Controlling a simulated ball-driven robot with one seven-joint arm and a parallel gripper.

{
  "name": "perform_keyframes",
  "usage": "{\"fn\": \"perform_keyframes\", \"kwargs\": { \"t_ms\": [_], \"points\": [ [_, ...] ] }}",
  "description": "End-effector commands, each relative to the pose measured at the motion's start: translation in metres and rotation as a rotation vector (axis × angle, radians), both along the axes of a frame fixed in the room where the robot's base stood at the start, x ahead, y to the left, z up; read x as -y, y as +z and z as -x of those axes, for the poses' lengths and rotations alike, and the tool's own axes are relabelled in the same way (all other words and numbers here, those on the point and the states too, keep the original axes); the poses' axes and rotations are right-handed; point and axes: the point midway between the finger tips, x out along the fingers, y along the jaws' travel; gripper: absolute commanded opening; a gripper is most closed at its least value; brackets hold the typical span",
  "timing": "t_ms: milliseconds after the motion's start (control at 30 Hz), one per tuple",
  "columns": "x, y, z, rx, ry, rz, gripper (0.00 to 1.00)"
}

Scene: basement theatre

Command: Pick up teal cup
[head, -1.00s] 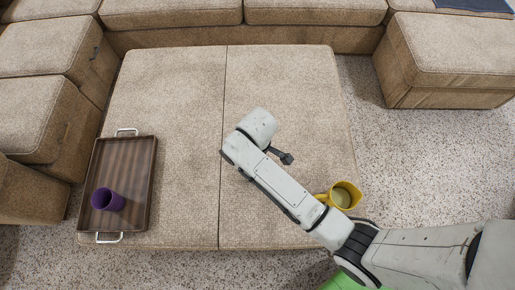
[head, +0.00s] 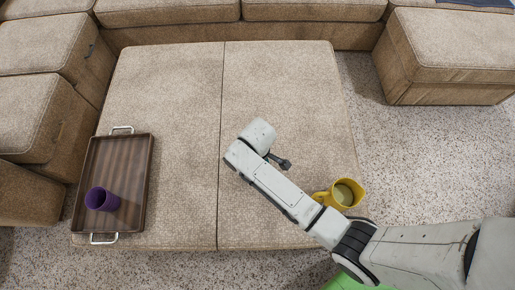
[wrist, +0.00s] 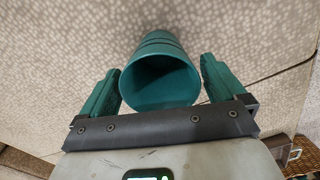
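The teal cup (wrist: 160,72) shows in the wrist view, its round mouth facing my wrist and its ribbed body reaching away over the beige fabric. My gripper (wrist: 160,78) has one teal finger on each side of the cup, spread apart. The fingers are close to the cup's rim, and I see no clear grip on it. In the head view my arm hides the cup and the gripper's fingers.
A beige ottoman (head: 165,95) fills the middle. A yellow mug (head: 342,193) stands near its front right, close to my arm. A wooden tray (head: 127,165) at left holds a purple cup (head: 101,199). Sofas (head: 190,11) lie behind and left. The ottoman's back half is clear.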

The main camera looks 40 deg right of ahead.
Motion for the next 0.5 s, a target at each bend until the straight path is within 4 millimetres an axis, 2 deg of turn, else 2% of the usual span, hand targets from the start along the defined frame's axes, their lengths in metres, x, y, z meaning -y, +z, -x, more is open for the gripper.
{"fn": "perform_keyframes", "kwargs": {
  "t_ms": [67,433,500],
  "points": [
    [-0.0001,0.0002,-0.0001,0.000,0.000,0.000,0.89],
    [0.0000,0.0003,0.0000,0.000,0.000,0.000,0.53],
    [0.0000,0.0004,-0.0001,0.000,0.000,0.000,0.52]
  ]
}}
